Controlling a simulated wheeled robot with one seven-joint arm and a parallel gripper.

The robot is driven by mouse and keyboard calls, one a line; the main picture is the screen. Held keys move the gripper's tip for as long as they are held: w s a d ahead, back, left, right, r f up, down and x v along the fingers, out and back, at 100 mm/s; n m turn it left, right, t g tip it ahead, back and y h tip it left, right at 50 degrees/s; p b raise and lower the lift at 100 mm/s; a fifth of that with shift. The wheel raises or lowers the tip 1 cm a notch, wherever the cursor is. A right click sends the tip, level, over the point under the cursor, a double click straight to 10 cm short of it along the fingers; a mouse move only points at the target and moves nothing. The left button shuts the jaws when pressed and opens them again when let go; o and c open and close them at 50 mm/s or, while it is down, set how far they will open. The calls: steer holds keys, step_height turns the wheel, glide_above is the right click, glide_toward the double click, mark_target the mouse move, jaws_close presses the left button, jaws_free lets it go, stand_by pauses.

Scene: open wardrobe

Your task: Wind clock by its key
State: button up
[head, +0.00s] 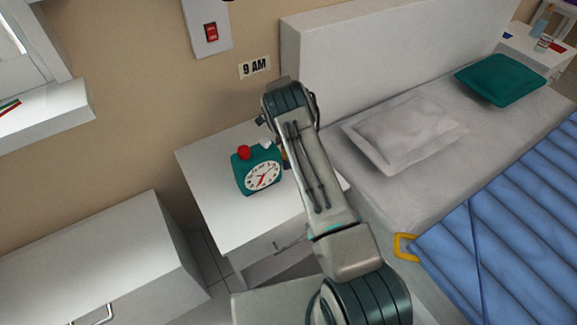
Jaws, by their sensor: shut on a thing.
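A teal alarm clock (257,171) with a white round face, a red button on top and red hands stands upright on the white nightstand (212,158). My arm reaches over the nightstand from the lower right. My gripper (283,152) is at the right side of the clock, mostly hidden behind my own arm link. It is shut on the clock's key at that side. The key itself is largely hidden, with only a small brownish patch showing between the clock and my arm.
The bed (375,118) with a grey pillow (405,132) and blue cover (500,215) is close on the right. A white cabinet (110,260) stands lower left. The nightstand's left part is clear.

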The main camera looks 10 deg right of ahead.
steer(key=shift+a+f+g+b, duration=0.1)
steer(key=shift+g+b, duration=0.3)
steer(key=shift+b, duration=0.05)
steer(key=o, duration=1)
steer(key=shift+a, duration=0.1)
steer(key=shift+r, duration=0.25)
step_height(320, 180, up, 4)
steer(key=shift+f, duration=0.1)
steer(key=s+d+r, duration=0.2)
steer(key=d, duration=0.1)
steer(key=s+d+r, duration=0.2)
steer(key=d, duration=0.2)
steer(key=s+d+r, duration=0.2)
steer(key=d+r, duration=0.1)
steer(key=shift+d+p, duration=0.15)
steer(key=shift+p, duration=0.2)
